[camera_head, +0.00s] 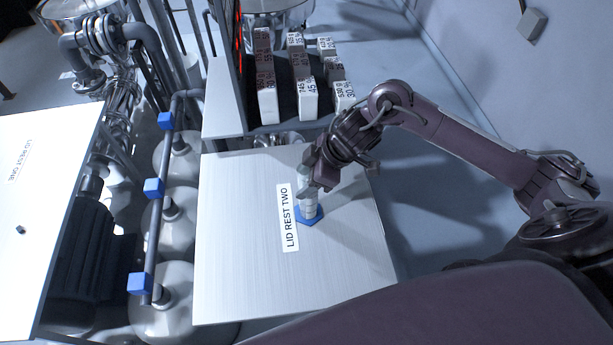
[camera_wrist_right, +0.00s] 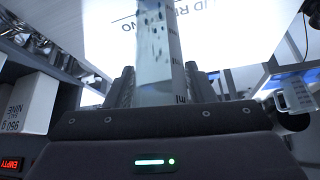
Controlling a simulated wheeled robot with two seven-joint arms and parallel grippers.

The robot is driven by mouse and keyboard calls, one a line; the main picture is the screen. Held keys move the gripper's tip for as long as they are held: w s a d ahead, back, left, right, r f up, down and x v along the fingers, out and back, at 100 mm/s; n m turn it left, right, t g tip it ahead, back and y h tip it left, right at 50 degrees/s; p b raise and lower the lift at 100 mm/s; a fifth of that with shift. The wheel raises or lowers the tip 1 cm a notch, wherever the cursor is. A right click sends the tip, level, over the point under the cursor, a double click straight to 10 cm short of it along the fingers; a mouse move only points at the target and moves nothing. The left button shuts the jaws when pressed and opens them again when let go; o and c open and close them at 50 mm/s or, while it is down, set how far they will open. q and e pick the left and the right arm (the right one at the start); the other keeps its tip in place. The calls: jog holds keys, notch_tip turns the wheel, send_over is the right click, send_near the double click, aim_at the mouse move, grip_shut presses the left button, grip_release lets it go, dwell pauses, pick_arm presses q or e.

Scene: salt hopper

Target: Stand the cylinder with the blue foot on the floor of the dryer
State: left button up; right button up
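The clear graduated cylinder (camera_head: 309,205) stands about upright at the LID REST TWO plate, its blue foot (camera_head: 307,217) at the plate surface beside the label; I cannot tell whether it touches. My right gripper (camera_head: 314,186) is around its upper part from above. In the right wrist view, the cylinder (camera_wrist_right: 160,55) runs between the two fingers (camera_wrist_right: 161,90), which sit close against both sides; the gripper appears shut on it. Dark specks show on or in the cylinder. My left gripper is not in view. I cannot identify the dryer for certain.
The LID REST TWO plate (camera_head: 240,285) is otherwise bare. A LID REST ONE panel (camera_head: 40,220) lies left. Several labelled white blocks (camera_head: 308,100) stand on a dark rack behind the plate. A pipe with blue blocks (camera_head: 154,188) runs between the panels. A metal vessel (camera_head: 275,8) is at the back.

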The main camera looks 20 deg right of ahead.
jog(key=shift+o, duration=1.3)
